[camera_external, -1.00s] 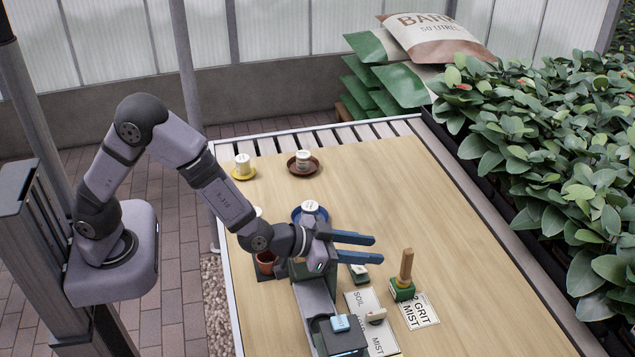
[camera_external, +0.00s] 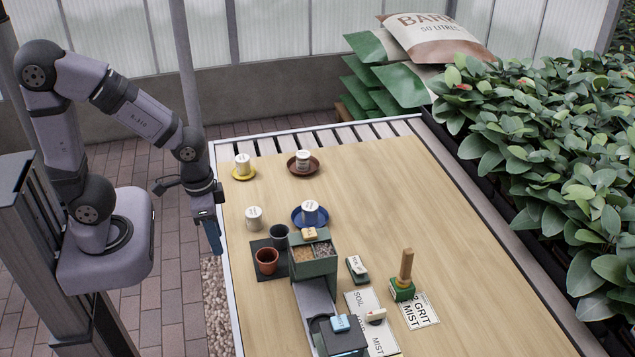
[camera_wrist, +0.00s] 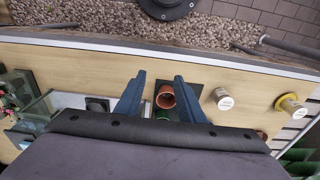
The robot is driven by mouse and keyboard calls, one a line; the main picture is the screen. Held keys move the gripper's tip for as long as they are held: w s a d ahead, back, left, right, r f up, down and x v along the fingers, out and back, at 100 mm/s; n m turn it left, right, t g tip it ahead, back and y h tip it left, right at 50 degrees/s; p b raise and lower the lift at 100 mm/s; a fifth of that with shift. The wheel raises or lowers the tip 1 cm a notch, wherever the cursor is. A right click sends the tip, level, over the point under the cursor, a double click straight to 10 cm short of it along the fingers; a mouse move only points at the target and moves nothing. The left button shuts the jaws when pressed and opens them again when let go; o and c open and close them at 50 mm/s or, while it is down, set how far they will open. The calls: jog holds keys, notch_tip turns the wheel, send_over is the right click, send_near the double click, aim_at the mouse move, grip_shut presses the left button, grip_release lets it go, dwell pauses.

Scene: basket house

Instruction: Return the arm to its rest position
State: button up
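My gripper (camera_external: 213,238) hangs at the left edge of the table in the external view, with its blue fingers pointing down. In the wrist view, my gripper (camera_wrist: 159,76) has its two fingers well apart with nothing held between them. A terracotta pot (camera_wrist: 166,100) shows in the gap between the fingers, but it stands on the table away from them. My arm is folded back toward its base, with the elbow raised at upper left.
A white cup (camera_external: 254,220), blue saucer (camera_external: 297,217) and divided bin (camera_external: 318,268) are nearby.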

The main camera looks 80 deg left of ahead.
jog(key=shift+s+a+f+g, duration=0.15)
jog(key=shift+s+g, duration=0.05)
jog(key=shift+s, duration=0.4)
jog(key=shift+s+a+f+g, duration=0.1)
jog(key=shift+s+a+g, duration=0.1)
jog(key=shift+s, duration=0.4)
